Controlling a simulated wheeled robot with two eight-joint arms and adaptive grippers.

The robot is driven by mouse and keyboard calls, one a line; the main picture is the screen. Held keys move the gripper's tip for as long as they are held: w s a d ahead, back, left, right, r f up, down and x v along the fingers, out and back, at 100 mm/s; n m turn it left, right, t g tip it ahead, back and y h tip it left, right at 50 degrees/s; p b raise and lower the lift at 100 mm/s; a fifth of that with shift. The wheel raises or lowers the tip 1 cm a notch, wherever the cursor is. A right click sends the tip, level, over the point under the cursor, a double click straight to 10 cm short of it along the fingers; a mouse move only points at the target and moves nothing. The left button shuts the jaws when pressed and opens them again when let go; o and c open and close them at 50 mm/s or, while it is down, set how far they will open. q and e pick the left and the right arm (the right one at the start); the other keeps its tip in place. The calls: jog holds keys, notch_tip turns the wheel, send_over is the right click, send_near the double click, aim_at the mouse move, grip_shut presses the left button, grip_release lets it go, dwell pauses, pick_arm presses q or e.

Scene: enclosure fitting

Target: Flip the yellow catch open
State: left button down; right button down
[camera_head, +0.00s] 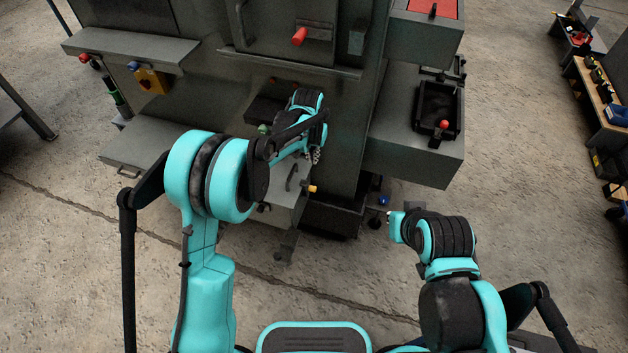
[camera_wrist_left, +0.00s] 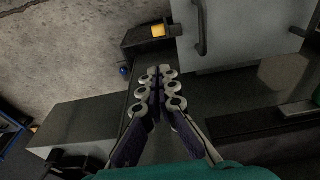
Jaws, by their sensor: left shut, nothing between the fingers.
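The small yellow catch (camera_head: 312,188) sits on a dark mount beside the grey door with the black handle (camera_head: 291,178). It also shows at the top of the left wrist view (camera_wrist_left: 158,31), left of the door handle (camera_wrist_left: 201,28). My left gripper (camera_head: 316,157) is in front of the enclosure, above the catch in the head view. In the left wrist view its fingertips (camera_wrist_left: 157,73) are together and empty, apart from the catch. My right arm (camera_head: 440,240) is at the lower right; its fingers cannot be made out.
A red handle (camera_head: 299,37) is on the upper door. A yellow plate with a knob (camera_head: 150,82) is at the left. A blue knob (camera_head: 383,200) is right of the catch. A dark tray with a red knob (camera_head: 440,108) stands at right. Open floor lies in front.

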pick_arm(q)
jog(key=shift+f, duration=0.1)
jog(key=b, duration=0.4)
send_over(313, 187)
jog(key=w, duration=0.1)
notch_tip(313, 187, down, 10)
jog(key=r, duration=0.1)
jog(key=f, duration=0.1)
jog(key=f+b, duration=0.1)
jog(key=f, duration=0.2)
jog(key=shift+s+d, duration=0.15)
jog(key=shift+s, duration=0.15)
jog(key=shift+s+f+b, duration=0.15)
jog(key=shift+f+b, duration=0.2)
